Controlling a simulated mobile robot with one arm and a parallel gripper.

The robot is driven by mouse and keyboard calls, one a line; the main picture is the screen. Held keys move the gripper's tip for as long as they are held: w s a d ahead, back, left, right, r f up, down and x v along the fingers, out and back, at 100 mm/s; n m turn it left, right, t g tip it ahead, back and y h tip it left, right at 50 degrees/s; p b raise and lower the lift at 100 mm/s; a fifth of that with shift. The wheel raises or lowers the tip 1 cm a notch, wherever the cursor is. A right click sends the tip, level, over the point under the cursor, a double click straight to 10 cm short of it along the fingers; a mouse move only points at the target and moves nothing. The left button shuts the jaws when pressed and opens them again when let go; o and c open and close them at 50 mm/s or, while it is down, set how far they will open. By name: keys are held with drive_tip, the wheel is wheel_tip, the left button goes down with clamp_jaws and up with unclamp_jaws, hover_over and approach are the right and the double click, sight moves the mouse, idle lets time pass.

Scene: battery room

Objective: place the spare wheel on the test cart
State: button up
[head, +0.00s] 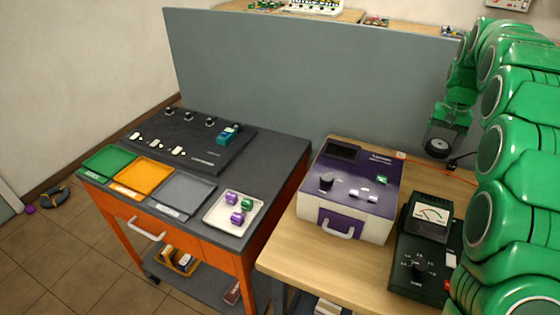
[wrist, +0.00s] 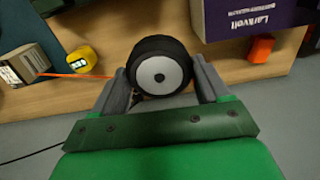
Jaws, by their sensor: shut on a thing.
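The spare wheel is a small black tyre with a pale hub (head: 438,147), at the back right of the wooden bench in the head view. In the wrist view the wheel (wrist: 160,76) sits between the two grey fingers of my gripper (wrist: 158,68), which are shut on it. In the head view my gripper (head: 444,136) is at the bench's far edge, beside the grey partition. I cannot tell whether the wheel touches the bench. The orange cart (head: 195,245) with a dark grey top stands to the left, well away from the wheel.
The cart top holds green, orange and grey trays, a black panel (head: 185,138) and a white dish (head: 234,213) with purple and green cubes. A purple-and-white instrument (head: 345,190) and a black meter (head: 425,240) stand on the bench. The grey partition (head: 300,75) runs behind both.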

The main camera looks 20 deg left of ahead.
drive_tip(key=s+a+n, duration=0.1)
drive_tip(key=s+a, duration=0.3)
drive_tip(key=a, duration=1)
drive_tip(key=s+a+n, duration=0.1)
drive_tip(key=s+a, duration=0.3)
drive_tip(key=a, duration=1.1)
drive_tip(key=s+a, duration=1.1)
drive_tip(key=a, duration=0.5)
hover_over(261, 167)
drive_tip(key=shift+f, duration=7.15)
drive_tip(key=shift+f, duration=0.15)
drive_tip(key=shift+w+f, duration=0.1)
drive_tip(key=shift+f, duration=1.65)
drive_tip(key=shift+f, duration=0.15)
